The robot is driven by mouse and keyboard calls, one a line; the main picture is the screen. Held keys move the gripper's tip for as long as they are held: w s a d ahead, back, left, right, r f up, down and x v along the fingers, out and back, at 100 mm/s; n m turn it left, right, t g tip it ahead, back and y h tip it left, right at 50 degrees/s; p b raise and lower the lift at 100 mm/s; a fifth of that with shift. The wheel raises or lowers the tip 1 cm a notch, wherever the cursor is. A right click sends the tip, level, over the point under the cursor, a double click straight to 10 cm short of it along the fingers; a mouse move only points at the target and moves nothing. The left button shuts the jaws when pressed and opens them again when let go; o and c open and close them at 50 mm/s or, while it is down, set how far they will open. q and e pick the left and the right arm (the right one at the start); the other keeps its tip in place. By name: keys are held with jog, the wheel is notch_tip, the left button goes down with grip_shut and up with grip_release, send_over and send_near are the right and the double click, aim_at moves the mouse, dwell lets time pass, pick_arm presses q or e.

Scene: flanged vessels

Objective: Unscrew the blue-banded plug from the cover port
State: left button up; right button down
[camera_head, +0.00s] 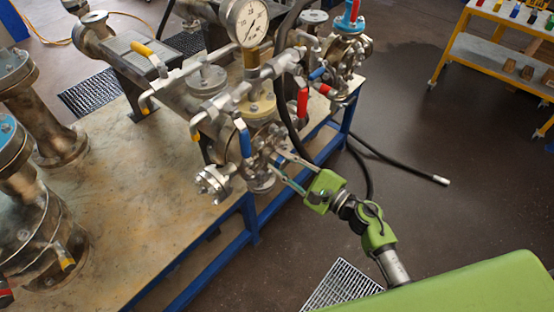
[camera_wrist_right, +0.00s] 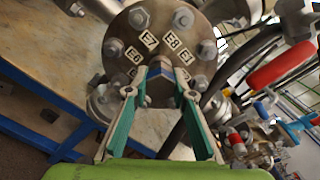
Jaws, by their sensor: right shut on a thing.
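The round metal cover (camera_wrist_right: 165,30), with bolts around its rim and tags such as E7, E8 and E1, faces the right wrist camera. The blue-banded plug (camera_wrist_right: 160,92) stands out from the cover's middle, between my right fingertips. My right gripper (camera_wrist_right: 160,97) is shut on the plug, with one finger on each side. In the head view, my right gripper (camera_head: 281,168) reaches from the lower right to the near side of the vessel assembly, where the plug is too small to make out. The port's opening is hidden behind the plug. My left gripper is not in view.
A pressure gauge (camera_head: 248,22), a blue-handled valve (camera_head: 243,138) and a red handle (camera_head: 302,101) crowd the space above my right gripper. A black hose (camera_head: 405,167) trails onto the floor. The blue-framed bench (camera_head: 130,235) has clear top at its front; a yellow cart (camera_head: 490,58) stands far right.

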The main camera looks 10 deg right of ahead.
jog(key=c, duration=1.6)
grip_release()
jog(key=shift+c, duration=0.2)
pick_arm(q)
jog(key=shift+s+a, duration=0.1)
pick_arm(e)
jog(key=v, duration=1.2)
jog(key=shift+c, duration=0.4)
